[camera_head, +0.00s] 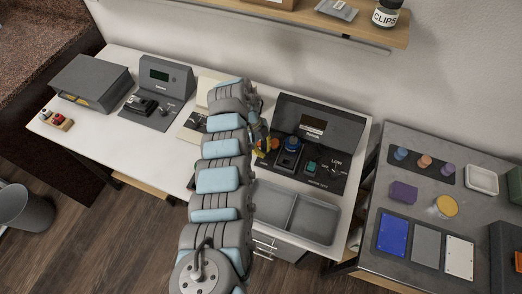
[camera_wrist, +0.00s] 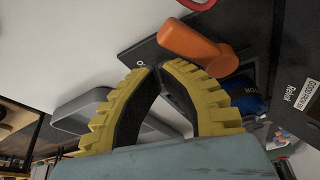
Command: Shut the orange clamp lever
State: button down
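The orange clamp lever (camera_wrist: 197,47) shows in the wrist view just beyond my fingertips and a little to the right. It lies over a dark panel (camera_wrist: 138,52). My gripper (camera_wrist: 157,69) has yellow ribbed fingers with dark inner pads. Their tips are together, with nothing seen between them. The right finger is close to the lever in the picture; I cannot tell whether they touch. In the head view my gripper (camera_head: 261,136) is left of the dark reflow station (camera_head: 318,123), and a small orange part (camera_head: 275,143) shows beside it. My arm hides the area to its left.
A blue round part (camera_head: 293,144) and a green button (camera_head: 311,165) sit on the station's panel. A grey two-part tray (camera_head: 271,207) is in front. A grey box (camera_head: 92,82) stands at the left.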

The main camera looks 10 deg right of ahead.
jog(key=shift+d, duration=0.4)
jog(key=shift+s+p, duration=0.25)
jog(key=shift+p, duration=0.15)
jog(key=s+p, duration=0.1)
jog(key=p, duration=0.2)
jog(key=shift+s+a+r, duration=0.1)
jog(key=shift+s+r, duration=0.15)
jog(key=shift+s, duration=0.1)
jog(key=s+p, duration=0.2)
jog(key=p, duration=0.1)
jog(key=shift+a, duration=0.1)
jog(key=w+r+b, duration=0.1)
jog(key=w+r, duration=0.2)
jog(key=r, duration=0.6)
jog(key=shift+w+b, duration=0.2)
jog(key=shift+b, duration=0.1)
